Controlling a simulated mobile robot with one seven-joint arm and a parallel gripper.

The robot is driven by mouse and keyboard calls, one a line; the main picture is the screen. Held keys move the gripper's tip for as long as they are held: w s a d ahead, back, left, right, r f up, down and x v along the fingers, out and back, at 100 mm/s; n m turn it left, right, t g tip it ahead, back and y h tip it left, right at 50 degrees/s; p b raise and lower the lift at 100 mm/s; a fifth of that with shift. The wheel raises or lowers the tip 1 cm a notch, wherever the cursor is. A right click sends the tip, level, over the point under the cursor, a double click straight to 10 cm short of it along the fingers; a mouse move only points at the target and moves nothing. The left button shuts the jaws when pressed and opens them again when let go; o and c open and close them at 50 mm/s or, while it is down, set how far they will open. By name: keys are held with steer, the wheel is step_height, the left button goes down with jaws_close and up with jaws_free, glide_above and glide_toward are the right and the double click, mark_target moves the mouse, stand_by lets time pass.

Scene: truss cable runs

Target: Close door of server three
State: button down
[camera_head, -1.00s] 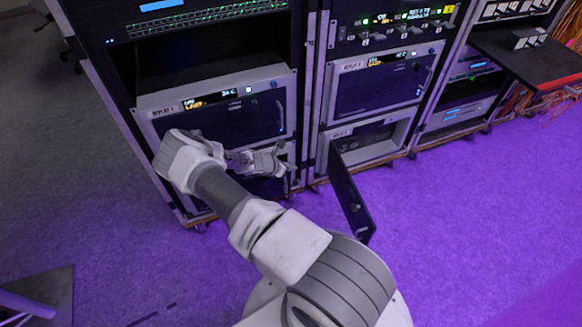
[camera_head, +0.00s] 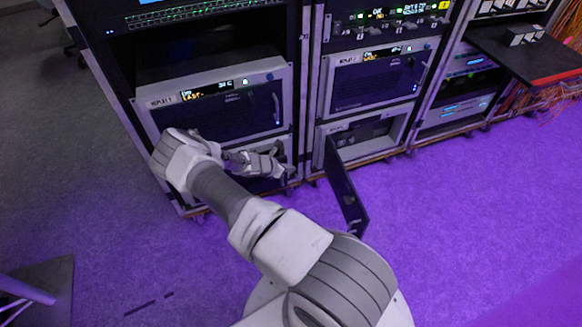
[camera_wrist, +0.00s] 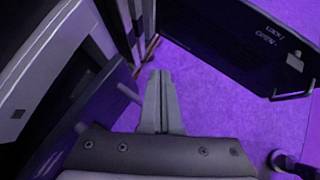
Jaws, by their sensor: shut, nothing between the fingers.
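An open dark door (camera_head: 346,188) swings out from the lower server (camera_head: 362,138) in the middle rack, its free edge toward me over the purple floor. In the wrist view the door (camera_wrist: 245,45) stands at the upper right, with "LOCK" and "OPEN" lettering, a latch and a handle. My gripper (camera_head: 284,172) is in front of the lower left rack, to the left of the door and apart from it. In the wrist view my gripper (camera_wrist: 160,80) is shut and empty, its fingers together. A number three label is not readable.
The left rack holds a server (camera_head: 215,105) with a closed front, close behind my arm. The middle rack has another closed server (camera_head: 375,80) above the open one. A shelf (camera_head: 530,55) juts out at the upper right. Floor right of the door is clear.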

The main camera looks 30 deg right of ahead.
steer(key=s+a+r+p, duration=0.2)
steer(key=s+r+p, duration=0.2)
steer(key=s+r, duration=0.25)
steer(key=s+a+f+m+t+y+b, duration=0.15)
steer(key=a+f+m+y, duration=0.35)
steer(key=m, duration=0.6)
steer(key=s+a+f+m+t+y, duration=0.1)
steer(key=a+f+m+t+y, duration=0.15)
steer(key=f+m, duration=0.7)
step_height(320, 180, up, 8)
steer(key=d+m+t+h+b, duration=0.15)
steer(key=m+t, duration=0.25)
steer(key=m, duration=0.7)
steer(key=d+m+t+h, duration=0.15)
steer(key=m+t, duration=0.25)
steer(key=m, duration=0.7)
steer(key=shift+h, duration=0.45)
steer(key=shift+d+r+b+x, duration=0.1)
steer(key=shift+r+b+x, duration=0.15)
steer(key=shift+b+x, duration=1.3)
steer(key=shift+d+r+b+x, duration=0.1)
steer(key=shift+r+b+x, duration=0.15)
steer(key=shift+x, duration=2.55)
steer(key=shift+r+b+x, duration=0.2)
steer(key=shift+b+x, duration=0.75)
steer(key=shift+x, duration=1.25)
